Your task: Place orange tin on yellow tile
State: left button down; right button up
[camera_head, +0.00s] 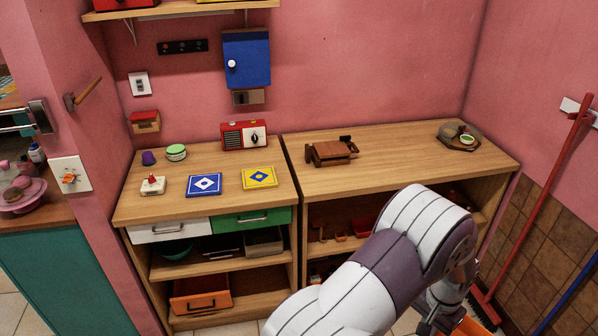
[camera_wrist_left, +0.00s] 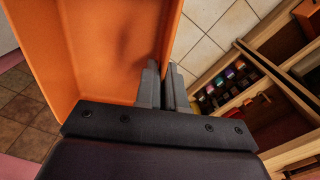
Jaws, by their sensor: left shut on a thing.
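The orange tin (camera_wrist_left: 115,50) fills much of the left wrist view, close up, and looks like an open box with raised walls. My left gripper (camera_wrist_left: 166,75) is shut on one wall of it. In the head view a piece of the orange tin (camera_head: 472,327) shows at the bottom right edge, below my arm, in front of the right cabinet; the rest is out of frame. The yellow tile (camera_head: 247,183) lies flat on the left part of the counter with nothing on it. My right gripper is not in view.
A blue tile (camera_head: 193,190) lies left of the yellow one. A red radio (camera_head: 231,135), green-lidded tin (camera_head: 176,152), purple cup (camera_head: 148,158) and small white item (camera_head: 152,186) stand around. A brown wooden object (camera_head: 330,153) sits on the right counter. A red broom (camera_head: 540,195) leans right.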

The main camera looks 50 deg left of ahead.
aim_at(259, 177)
jog(key=i+j+u, duration=0.25)
jog(key=u, duration=0.15)
jog(key=i+j+u, duration=0.3)
jog(key=u, duration=0.15)
jog(key=i+j+u, duration=0.1)
jog(key=i+u, duration=0.75)
jog(key=i+j, duration=0.1)
jog(key=i, duration=0.25)
jog(key=i+j, duration=0.1)
jog(key=i, duration=0.3)
